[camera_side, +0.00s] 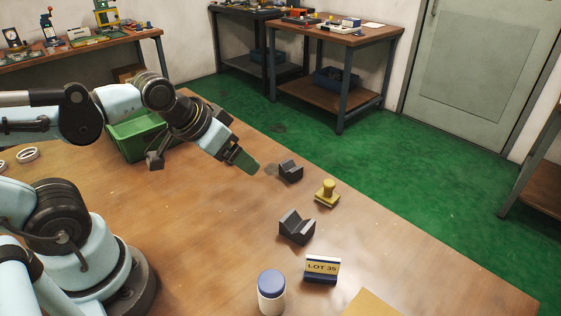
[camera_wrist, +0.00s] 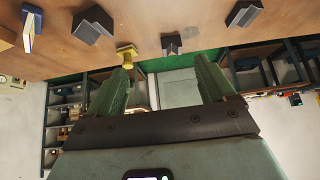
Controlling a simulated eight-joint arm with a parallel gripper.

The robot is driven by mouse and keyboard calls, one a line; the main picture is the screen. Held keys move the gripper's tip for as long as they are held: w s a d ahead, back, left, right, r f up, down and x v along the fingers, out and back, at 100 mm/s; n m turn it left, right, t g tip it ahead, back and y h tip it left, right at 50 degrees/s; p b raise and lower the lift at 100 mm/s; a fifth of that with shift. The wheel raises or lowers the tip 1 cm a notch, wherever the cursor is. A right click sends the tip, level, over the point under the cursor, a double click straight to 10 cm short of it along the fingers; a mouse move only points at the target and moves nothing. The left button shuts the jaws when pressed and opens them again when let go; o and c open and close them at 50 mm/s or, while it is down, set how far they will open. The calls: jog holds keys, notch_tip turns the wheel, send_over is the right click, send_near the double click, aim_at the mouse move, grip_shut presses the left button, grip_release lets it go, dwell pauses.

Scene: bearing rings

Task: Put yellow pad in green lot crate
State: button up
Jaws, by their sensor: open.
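The yellow pad (camera_side: 327,192), shaped like a stamp with a knob on a square base, stands upright on the table to the right of my gripper (camera_side: 247,161). It also shows in the wrist view (camera_wrist: 126,54), just past the tip of the left finger. My gripper is open and empty, raised above the table, and its green fingers stand apart in the wrist view (camera_wrist: 162,72). The pad is apart from the fingers. The green lot crate (camera_side: 128,150) stands at the back left of the table, partly hidden behind my arm; its inside is mostly hidden.
Dark V-shaped blocks stand on either side of the pad, one behind (camera_side: 290,172) and one in front (camera_side: 296,228). A LOT 35 sign (camera_side: 322,269) and a blue-lidded white jar (camera_side: 271,291) stand near the front. White rings (camera_side: 27,154) lie far left.

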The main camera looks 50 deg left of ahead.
jog(key=w+d+r+g, duration=0.3)
jog(key=w+d, duration=0.1)
jog(key=w, duration=0.4)
jog(key=n+g, duration=0.1)
jog(key=g, duration=0.3)
send_near(330, 182)
jog(key=shift+s+f, duration=0.25)
jog(key=shift+s, duration=0.05)
notch_tip(330, 182, down, 6)
jog(key=shift+f, duration=0.2)
jog(key=shift+w+f, duration=0.2)
jog(key=shift+f, duration=1.15)
jog(key=shift+w+f, duration=0.2)
jog(key=shift+f, duration=1.15)
jog(key=c, duration=1.2)
